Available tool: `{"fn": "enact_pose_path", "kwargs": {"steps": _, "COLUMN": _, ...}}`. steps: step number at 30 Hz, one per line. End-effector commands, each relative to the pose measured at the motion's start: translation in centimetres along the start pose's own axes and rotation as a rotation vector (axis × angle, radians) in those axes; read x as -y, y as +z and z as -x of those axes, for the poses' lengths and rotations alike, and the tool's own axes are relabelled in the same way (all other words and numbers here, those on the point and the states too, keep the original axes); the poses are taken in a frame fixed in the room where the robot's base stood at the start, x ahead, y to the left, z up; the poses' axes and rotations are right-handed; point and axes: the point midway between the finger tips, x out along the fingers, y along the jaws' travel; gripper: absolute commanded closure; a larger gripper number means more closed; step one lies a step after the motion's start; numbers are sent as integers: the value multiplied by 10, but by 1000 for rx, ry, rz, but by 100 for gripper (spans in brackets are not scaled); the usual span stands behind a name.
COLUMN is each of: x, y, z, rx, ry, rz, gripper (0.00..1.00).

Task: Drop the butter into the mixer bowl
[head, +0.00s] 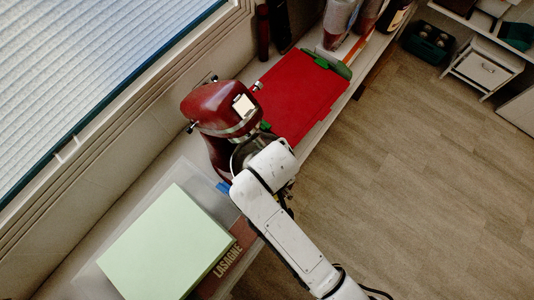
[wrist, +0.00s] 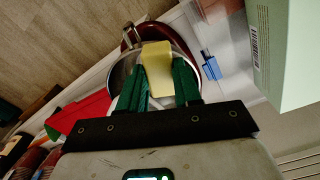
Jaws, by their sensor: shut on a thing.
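The butter, a yellow block (wrist: 157,68), is held between the green fingers of my gripper (wrist: 158,82) in the wrist view. The metal mixer bowl (wrist: 122,74) lies behind the butter and fingers in that view, and the butter overlaps its opening. I cannot tell how high the butter is above the bowl. In the head view the dark red stand mixer (head: 212,107) stands on the counter.
A pale green box (head: 165,245) and a lasagne box (head: 228,262) are on the counter at lower left.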

Motion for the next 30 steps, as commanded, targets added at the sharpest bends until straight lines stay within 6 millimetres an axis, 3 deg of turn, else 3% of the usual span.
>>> {"fn": "enact_pose_path", "kwargs": {"steps": 1, "x": -1, "y": -8, "z": -14, "rx": 2, "ry": 0, "rz": -2, "gripper": 97}}
{"fn": "enact_pose_path", "kwargs": {"steps": 6, "x": -4, "y": -26, "z": -33, "rx": 0, "ry": 0, "rz": -1, "gripper": 97}}
{"fn": "enact_pose_path", "kwargs": {"steps": 14, "x": -5, "y": -36, "z": -46, "rx": 1, "ry": 0, "rz": -1, "gripper": 97}}
{"fn": "enact_pose_path", "kwargs": {"steps": 19, "x": -5, "y": -35, "z": -71, "rx": 2, "ry": 1, "rz": 0, "gripper": 97}}
{"fn": "enact_pose_path", "kwargs": {"steps": 30, "x": -5, "y": -35, "z": -76, "rx": 0, "ry": 0, "rz": -1, "gripper": 97}}
